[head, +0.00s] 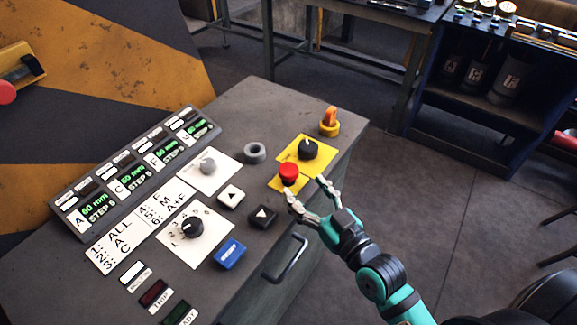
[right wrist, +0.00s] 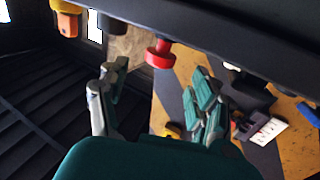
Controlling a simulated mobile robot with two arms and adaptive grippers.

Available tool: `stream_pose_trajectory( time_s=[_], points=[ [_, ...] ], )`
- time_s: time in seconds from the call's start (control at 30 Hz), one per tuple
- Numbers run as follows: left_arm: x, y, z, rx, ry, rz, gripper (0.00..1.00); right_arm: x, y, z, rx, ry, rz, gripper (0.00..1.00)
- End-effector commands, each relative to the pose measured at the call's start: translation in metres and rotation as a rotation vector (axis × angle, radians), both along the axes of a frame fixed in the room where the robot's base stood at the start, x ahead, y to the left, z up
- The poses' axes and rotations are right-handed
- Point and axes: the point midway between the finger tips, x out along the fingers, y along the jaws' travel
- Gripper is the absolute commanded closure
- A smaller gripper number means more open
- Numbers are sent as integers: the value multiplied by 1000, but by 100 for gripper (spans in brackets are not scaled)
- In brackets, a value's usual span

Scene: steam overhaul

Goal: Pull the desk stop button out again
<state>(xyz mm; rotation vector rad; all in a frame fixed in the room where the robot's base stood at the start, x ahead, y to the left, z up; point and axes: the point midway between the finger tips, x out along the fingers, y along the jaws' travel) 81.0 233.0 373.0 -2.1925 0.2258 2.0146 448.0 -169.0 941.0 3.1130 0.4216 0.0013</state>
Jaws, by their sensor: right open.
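The desk stop button (head: 289,172) is a red mushroom cap on a yellow plate (head: 283,186) at the desk's right side. My right gripper (head: 307,190) is open and empty, its fingertips just to the right of and below the button. In the right wrist view the red button (right wrist: 160,55) hangs from the tilted desk top, ahead of the gap between the two spread fingers (right wrist: 155,80). The fingers look apart from it. Whether the button is pressed in I cannot tell. My left gripper is not in view.
A blue button (head: 230,254) and a desk handle (head: 287,260) are nearer. Open floor lies right.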

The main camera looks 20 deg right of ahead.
Motion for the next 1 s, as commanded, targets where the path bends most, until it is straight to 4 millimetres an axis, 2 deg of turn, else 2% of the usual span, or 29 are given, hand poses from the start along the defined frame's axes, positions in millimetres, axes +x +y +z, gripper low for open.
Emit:
stream_pose_trajectory(
  time_s=[0.1,0.33,0.5,0.77,0.8,1.0],
  points=[
    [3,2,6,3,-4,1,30,26,7,3,3,-2,-1,35],
    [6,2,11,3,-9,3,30,60,16,1,1,0,0,35],
    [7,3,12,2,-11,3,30,70,20,0,0,1,0,35],
    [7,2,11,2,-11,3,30,71,20,-1,0,1,0,35],
    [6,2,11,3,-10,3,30,71,20,-1,0,1,0,36],
    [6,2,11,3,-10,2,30,71,20,0,0,1,0,62]
  ],
)
